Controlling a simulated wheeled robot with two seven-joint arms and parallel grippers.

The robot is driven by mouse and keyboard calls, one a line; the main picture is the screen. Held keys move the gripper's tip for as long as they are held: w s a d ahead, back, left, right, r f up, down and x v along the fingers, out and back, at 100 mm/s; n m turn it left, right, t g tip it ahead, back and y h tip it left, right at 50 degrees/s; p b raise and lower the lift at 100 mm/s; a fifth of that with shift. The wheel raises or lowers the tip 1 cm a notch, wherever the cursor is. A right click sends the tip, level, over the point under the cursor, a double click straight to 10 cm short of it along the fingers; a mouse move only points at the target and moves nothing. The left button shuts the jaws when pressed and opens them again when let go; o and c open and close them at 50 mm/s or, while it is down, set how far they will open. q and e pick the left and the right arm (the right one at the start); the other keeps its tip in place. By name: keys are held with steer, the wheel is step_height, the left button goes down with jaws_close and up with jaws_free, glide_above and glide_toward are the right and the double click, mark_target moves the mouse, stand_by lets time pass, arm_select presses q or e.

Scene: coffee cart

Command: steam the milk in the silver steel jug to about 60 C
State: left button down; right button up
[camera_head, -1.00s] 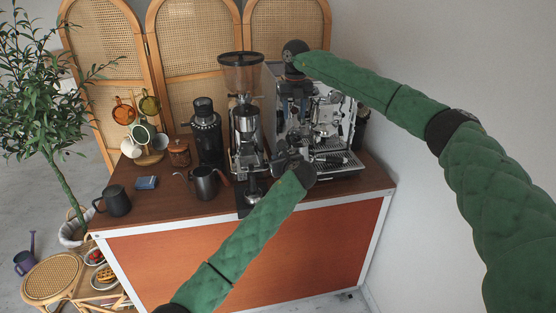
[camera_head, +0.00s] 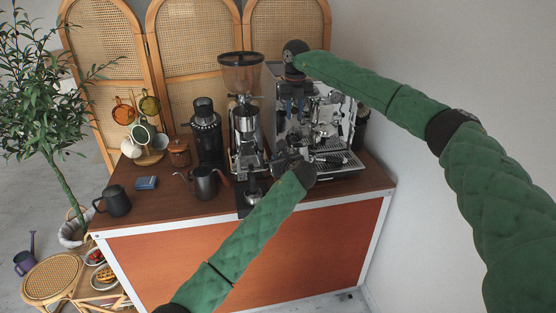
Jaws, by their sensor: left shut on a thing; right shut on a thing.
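My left gripper (camera_head: 284,158) is at the front left of the espresso machine (camera_head: 338,118), low beside the drip tray. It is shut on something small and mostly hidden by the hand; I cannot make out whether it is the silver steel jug. No silver steel jug shows clearly anywhere else. My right gripper (camera_head: 296,88) points down at the upper left front of the machine. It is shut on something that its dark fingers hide. Milk, steam and a temperature reading cannot be seen.
A grinder (camera_head: 246,125) stands left of the machine. A portafilter (camera_head: 253,192) lies near the front edge. The counter (camera_head: 172,202) between them is clear.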

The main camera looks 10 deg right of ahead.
steer(key=shift+r, duration=0.2)
steer(key=shift+w+r, duration=0.3)
steer(key=shift+r, duration=0.55)
steer(key=shift+w+r, duration=0.25)
steer(key=shift+r, duration=0.55)
steer(key=shift+s+f, duration=0.1)
steer(key=shift+f, duration=0.1)
stand_by(1.8)
steer(key=shift+d+r, duration=0.1)
steer(key=shift+r, duration=0.05)
stand_by(4.0)
